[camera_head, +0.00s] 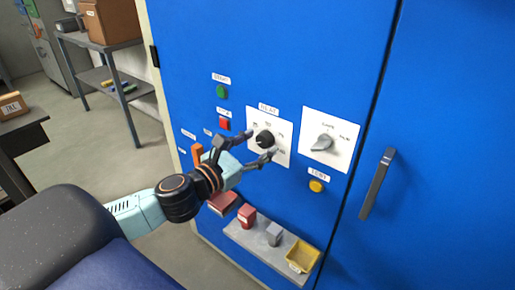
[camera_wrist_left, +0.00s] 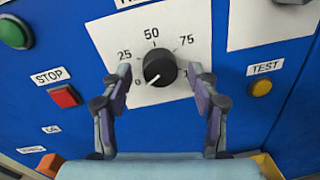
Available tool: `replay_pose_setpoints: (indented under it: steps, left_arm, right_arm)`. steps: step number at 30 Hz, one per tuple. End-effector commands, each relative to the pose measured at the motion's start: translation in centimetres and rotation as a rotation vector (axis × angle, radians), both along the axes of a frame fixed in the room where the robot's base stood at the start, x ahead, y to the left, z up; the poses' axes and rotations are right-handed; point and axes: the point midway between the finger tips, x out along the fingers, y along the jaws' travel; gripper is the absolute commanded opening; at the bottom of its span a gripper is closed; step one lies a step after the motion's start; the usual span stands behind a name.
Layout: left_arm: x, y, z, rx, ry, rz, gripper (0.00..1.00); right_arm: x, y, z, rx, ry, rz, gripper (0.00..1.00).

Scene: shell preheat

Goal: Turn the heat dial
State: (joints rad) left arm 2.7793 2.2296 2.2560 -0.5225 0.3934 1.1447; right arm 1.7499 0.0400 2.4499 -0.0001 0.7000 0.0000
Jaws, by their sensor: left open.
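The heat dial is a round black knob (camera_head: 265,139) on a white plate (camera_head: 283,122) on the blue cabinet. In the left wrist view the knob (camera_wrist_left: 160,67) sits among the marks 0, 25, 50 and 75, and its white pointer line points to the lower left, near 0. My left gripper (camera_head: 261,144) is open in front of the plate. In the left wrist view its two fingers (camera_wrist_left: 160,72) stand on either side of the knob, with gaps between them and it. The fingers partly cover the plate's lower right mark. My right gripper is not in view.
A grey selector knob (camera_head: 323,143) is right of the dial. A green button (camera_head: 221,91), red STOP button (camera_wrist_left: 65,96) and yellow TEST button (camera_head: 316,186) are nearby. A shelf (camera_head: 250,240) below holds small blocks and a yellow bin (camera_head: 302,256). A door handle (camera_head: 377,183) protrudes at right.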

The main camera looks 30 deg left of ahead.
Motion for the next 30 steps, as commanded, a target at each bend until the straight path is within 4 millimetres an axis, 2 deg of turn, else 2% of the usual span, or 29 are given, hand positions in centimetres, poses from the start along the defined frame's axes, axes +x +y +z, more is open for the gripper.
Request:
replay_pose_setpoints:
  steps: [14, 30]
  left_arm:
    - [0.4, -0.15, 0.03, -0.001, 0.0, -0.004, 0.6]
    - [0.39, -0.13, 0.01, -0.001, 0.001, -0.004, 0.15]
  right_arm:
    - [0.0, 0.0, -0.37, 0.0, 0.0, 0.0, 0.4]
    - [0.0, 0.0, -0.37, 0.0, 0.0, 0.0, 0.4]
